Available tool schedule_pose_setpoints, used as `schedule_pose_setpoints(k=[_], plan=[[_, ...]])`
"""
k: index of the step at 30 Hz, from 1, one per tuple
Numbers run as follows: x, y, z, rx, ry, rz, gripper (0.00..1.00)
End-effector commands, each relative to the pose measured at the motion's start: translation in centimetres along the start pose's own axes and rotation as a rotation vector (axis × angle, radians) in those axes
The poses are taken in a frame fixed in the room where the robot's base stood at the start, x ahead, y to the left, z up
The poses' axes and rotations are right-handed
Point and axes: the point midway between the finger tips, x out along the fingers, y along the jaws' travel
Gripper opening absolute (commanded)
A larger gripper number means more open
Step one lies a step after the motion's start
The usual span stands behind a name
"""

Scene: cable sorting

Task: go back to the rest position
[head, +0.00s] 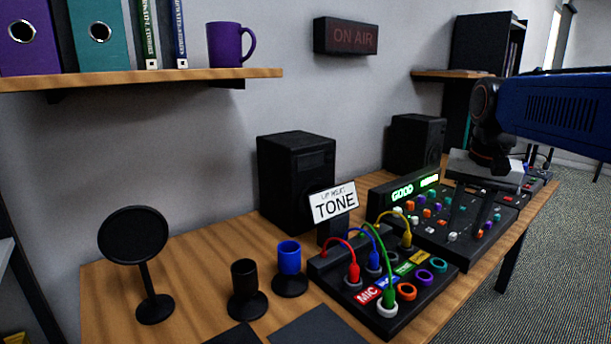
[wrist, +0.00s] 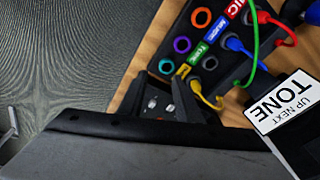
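My gripper (head: 461,215) hangs over the mixer (head: 420,235) at the right in the head view. In the wrist view its two dark fingers (wrist: 160,98) are apart, with nothing seen between them but the mixer's knobs below. Near it, the patch box (head: 345,278) holds plugs with red (head: 353,271), blue (head: 373,259), green (head: 389,297) and yellow (head: 407,239) cables. The green plug stands in a white-ringed socket at the front. My gripper is apart from all of them.
A sign reading "UP NEXT TONE" (head: 335,204) stands behind the patch box. The mixer's display reads "GOOD" in green. Speakers (head: 295,180), a black cup (head: 245,277), a blue cup (head: 289,259) and a round black disc on a stand (head: 133,236) are on the desk. A shelf (head: 140,80) hangs above.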

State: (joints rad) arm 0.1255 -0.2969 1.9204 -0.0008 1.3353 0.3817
Motion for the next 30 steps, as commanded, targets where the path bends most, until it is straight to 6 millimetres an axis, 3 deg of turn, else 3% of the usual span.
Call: schedule_pose_setpoints(k=[3,11,18,24,30], plan=[[1.3,0.7,3.8,-0.078,0.032,-0.016,0.31],[5.1,2.4,11.2,-0.246,0.105,-0.047,0.31],[9.6,4.2,17.5,-0.397,0.172,-0.069,0.31],[12.5,5.3,20.7,-0.48,0.21,-0.079,0.31],[13.3,5.6,21.5,-0.505,0.223,-0.081,0.31]])
